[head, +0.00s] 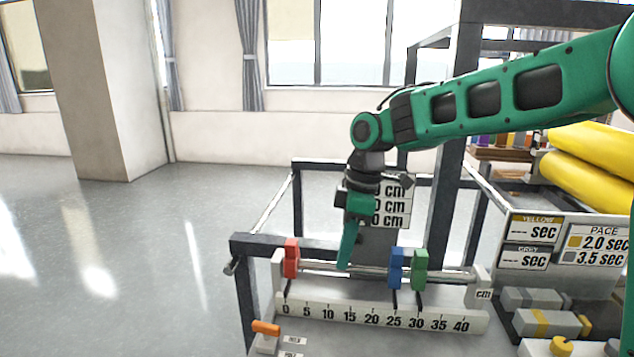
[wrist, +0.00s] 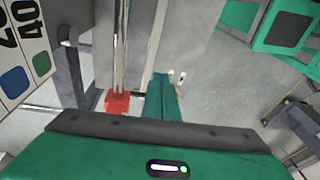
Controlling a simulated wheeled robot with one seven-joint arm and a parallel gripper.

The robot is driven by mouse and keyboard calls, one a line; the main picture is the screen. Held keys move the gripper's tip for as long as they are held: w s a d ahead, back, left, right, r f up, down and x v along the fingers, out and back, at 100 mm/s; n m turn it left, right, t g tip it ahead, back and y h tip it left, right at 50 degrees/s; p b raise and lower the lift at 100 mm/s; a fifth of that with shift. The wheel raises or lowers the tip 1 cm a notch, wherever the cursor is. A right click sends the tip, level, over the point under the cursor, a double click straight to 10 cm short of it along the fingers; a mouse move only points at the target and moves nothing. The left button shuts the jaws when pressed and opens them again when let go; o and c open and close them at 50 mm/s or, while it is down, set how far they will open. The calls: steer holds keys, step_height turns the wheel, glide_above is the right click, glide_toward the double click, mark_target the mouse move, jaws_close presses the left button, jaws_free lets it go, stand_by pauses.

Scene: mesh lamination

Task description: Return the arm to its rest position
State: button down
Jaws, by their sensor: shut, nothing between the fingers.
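My arm (head: 500,92) reaches in from the right in the head view and bends down at the wrist. My gripper (head: 345,262) points down, shut and empty, at the rail (head: 325,268) between the red slider and the blue slider. I cannot tell whether it touches the rail. In the wrist view the shut green fingers (wrist: 165,98) show beside the red slider (wrist: 118,103). The red slider (head: 291,258) sits near 0 on the scale, the blue slider (head: 396,267) near 25 and the green slider (head: 420,269) near 30.
A numbered ruler (head: 375,316) runs below the rail. An orange-handled switch (head: 266,328) is at the front left. A sign with cm values (head: 392,205) stands behind my gripper. Yellow rolls (head: 590,165) and dark frame posts (head: 452,200) are at the right. The floor (head: 110,260) at left is clear.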

steer(key=s+d+f+m+t+h, duration=0.1)
steer(key=s+d+m+t, duration=0.1)
steer(key=s+d+m, duration=0.35)
steer(key=s+d+f+m+t, duration=0.1)
steer(key=s+d+f+m, duration=0.1)
steer(key=d+m, duration=0.65)
steer(key=s+d+f+m+t+h, duration=0.1)
steer(key=s+d+m+t, duration=0.2)
steer(key=d, duration=0.7)
steer(key=s+d+f+m+g, duration=0.1)
steer(key=s+d+m+g, duration=0.1)
steer(key=s+d, duration=0.3)
steer(key=s+d+f+m+g, duration=0.1)
steer(key=s+d+m+g, duration=0.2)
steer(key=s, duration=0.9)
steer(key=d+m, duration=0.1)
steer(key=d, duration=0.2)
steer(key=shift+s+d+m, duration=0.2)
steer(key=shift+s+m, duration=0.1)
steer(key=shift+s, duration=0.1)
steer(key=shift+w+f, duration=0.3)
steer(key=shift+w, duration=0.3)
